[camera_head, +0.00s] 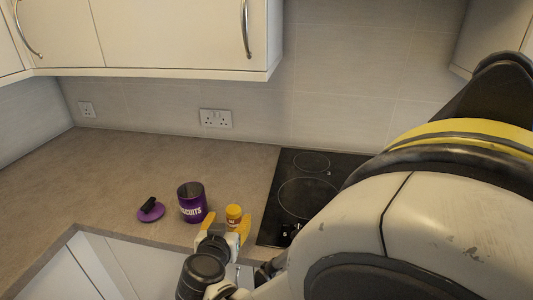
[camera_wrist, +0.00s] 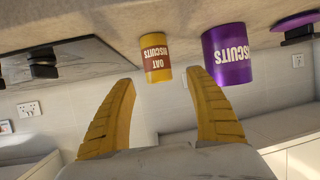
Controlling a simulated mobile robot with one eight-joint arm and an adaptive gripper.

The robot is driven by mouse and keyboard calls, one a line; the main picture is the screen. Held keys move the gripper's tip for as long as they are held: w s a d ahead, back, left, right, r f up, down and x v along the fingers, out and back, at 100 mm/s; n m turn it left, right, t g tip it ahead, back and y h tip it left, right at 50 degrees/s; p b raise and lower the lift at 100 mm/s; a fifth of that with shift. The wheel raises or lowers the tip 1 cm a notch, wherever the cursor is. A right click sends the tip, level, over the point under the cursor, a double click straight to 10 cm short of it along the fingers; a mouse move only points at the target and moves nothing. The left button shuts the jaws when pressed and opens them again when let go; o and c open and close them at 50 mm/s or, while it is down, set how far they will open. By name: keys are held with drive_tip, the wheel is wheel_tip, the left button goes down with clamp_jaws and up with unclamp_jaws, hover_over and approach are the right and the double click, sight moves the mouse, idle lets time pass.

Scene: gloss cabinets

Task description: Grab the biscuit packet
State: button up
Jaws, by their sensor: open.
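The biscuit packet (camera_head: 233,211) is a small yellow cylinder standing on the worktop near its front edge. In the wrist view the packet (camera_wrist: 157,58) shows a brown label reading "OAT BISCUITS" and appears upside down. My gripper (camera_head: 226,225) is open, with its yellow fingers spread at the worktop's front edge. In the wrist view my gripper (camera_wrist: 161,82) has the packet just beyond and between its fingertips, with nothing held. The packet's lower part is partly hidden by my gripper in the head view.
An open purple biscuit tin (camera_head: 193,205) stands close left of the packet. Its purple lid (camera_head: 151,212) lies further left. A black hob (camera_head: 304,188) is to the right. Wall cabinets (camera_head: 175,35) hang above. The worktop (camera_head: 120,165) behind and left is clear.

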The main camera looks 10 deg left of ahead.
sight(232, 216)
drive_tip(key=b+x, duration=0.2)
drive_tip(key=x, duration=0.3)
drive_tip(key=shift+d+f, duration=0.15)
drive_tip(key=shift+c, duration=0.9)
drive_tip(key=c, duration=1.1)
